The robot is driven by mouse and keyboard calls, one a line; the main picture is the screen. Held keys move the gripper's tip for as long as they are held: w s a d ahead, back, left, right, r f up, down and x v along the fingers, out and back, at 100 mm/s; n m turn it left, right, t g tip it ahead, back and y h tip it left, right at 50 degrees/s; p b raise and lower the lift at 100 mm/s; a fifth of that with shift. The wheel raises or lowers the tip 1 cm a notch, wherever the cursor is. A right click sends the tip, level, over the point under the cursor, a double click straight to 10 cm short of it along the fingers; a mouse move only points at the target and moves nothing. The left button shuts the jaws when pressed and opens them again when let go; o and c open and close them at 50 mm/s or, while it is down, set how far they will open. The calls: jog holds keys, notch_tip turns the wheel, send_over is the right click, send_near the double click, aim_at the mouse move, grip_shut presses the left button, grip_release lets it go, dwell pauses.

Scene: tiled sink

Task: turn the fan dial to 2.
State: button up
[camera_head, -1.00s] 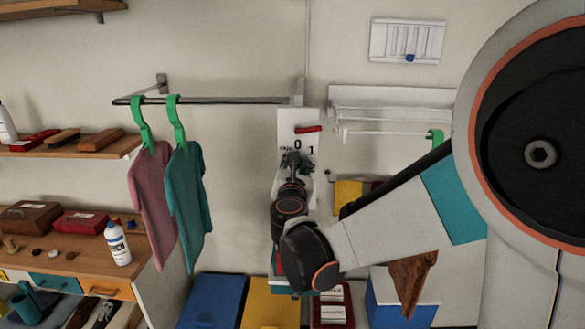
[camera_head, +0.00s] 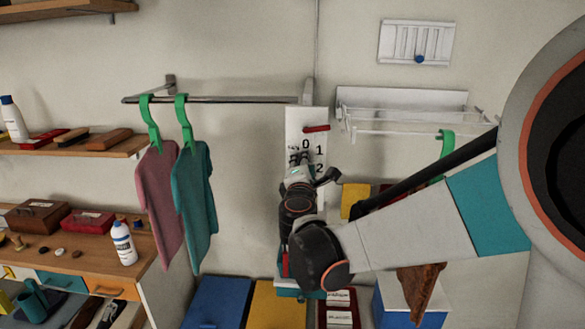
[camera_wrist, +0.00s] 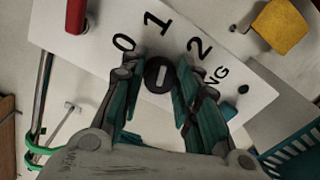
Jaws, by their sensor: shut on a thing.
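A white fan panel (camera_head: 294,128) is on the wall, with the figures 0, 1 and 2 on its face; it also shows in the wrist view (camera_wrist: 108,14). The figures 0, 1 and 2 fan out around the dial, beyond the fingers. In the head view my gripper (camera_head: 302,168) covers the dial.
A red piece (camera_head: 317,128) sits on the panel above the figures. To the left, pink (camera_head: 160,190) and teal (camera_head: 193,200) shirts hang from a rail. A white rack (camera_head: 400,100) is to the right. Blue (camera_head: 216,302) and yellow (camera_head: 277,305) bins stand below.

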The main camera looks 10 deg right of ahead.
jog(key=shift+s+f+m+b, duration=0.1)
jog(key=shift+m+b, duration=0.2)
jog(key=shift+m, duration=2.15)
jog(key=shift+f+m+b, duration=0.1)
jog(key=shift+m+b, duration=0.15)
jog(key=shift+m, duration=2.2)
jog(key=o, duration=1.1)
jog(key=shift+c, duration=0.2)
jog(key=v, duration=1.2)
